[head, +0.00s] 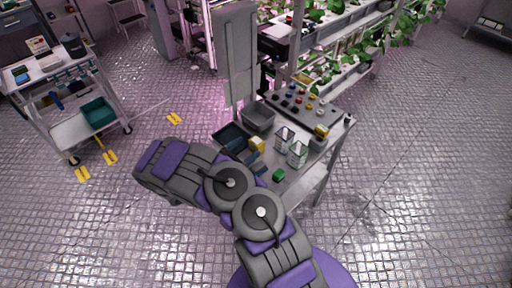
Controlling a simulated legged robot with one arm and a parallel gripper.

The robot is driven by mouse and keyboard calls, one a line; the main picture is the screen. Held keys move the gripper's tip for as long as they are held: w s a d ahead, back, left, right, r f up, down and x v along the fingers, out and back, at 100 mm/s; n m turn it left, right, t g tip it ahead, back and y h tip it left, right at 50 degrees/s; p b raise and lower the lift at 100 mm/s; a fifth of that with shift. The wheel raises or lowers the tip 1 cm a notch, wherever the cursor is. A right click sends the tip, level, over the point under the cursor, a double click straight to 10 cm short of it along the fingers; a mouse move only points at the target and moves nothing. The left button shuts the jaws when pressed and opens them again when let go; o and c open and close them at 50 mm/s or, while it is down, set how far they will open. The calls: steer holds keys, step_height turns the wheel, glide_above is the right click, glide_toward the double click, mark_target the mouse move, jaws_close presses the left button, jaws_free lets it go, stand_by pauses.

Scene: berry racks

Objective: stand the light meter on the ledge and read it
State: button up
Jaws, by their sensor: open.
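My gripper (250,157) shows only in part beyond my purple and grey arm links, low over the near left side of the work table (311,180). Its slate-blue fingers look apart, with nothing clearly held. A small yellow block (257,145) is close beyond the fingers; I cannot tell whether they touch it. It may be the light meter, but no display is readable. Another yellow piece (321,131) is at the table's right side. I cannot pick out the ledge with certainty.
The table also holds a grey bin (258,118), a dark tray (222,137), two clear containers (285,138) (298,154), a green block (279,175) and a knobbed panel (299,101). Plant racks (350,55) stand behind. A cart (70,138) stands left. Floor at right is clear.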

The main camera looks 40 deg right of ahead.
mark_target(260, 139)
steer(key=d, duration=0.3)
steer(key=shift+w, duration=0.1)
steer(key=shift+w+d+f+b, duration=0.1)
steer(key=shift+d+b, duration=0.15)
steer(key=shift+d, duration=0.6)
steer(key=shift+w+d+f+b, duration=0.1)
steer(key=shift+d+f+b, duration=0.1)
steer(key=shift+d, duration=0.7)
steer(key=shift+w+d+f+b, duration=0.1)
steer(key=shift+d+b, duration=0.15)
steer(key=shift+d, duration=0.6)
steer(key=shift+a, duration=0.1)
steer(key=c, duration=1.2)
steer(key=shift+c, duration=0.2)
steer(key=shift+r, duration=0.15)
steer(key=shift+r, duration=0.45)
step_height(260, 139, up, 3)
steer(key=shift+f+p, duration=0.2)
steer(key=shift+p, duration=0.25)
steer(key=s+a+r+p, duration=0.1)
steer(key=s+a+p, duration=0.1)
steer(key=s+a, duration=0.7)
steer(key=s, duration=0.4)
steer(key=shift+s+r, duration=0.15)
steer(key=shift+r, duration=0.05)
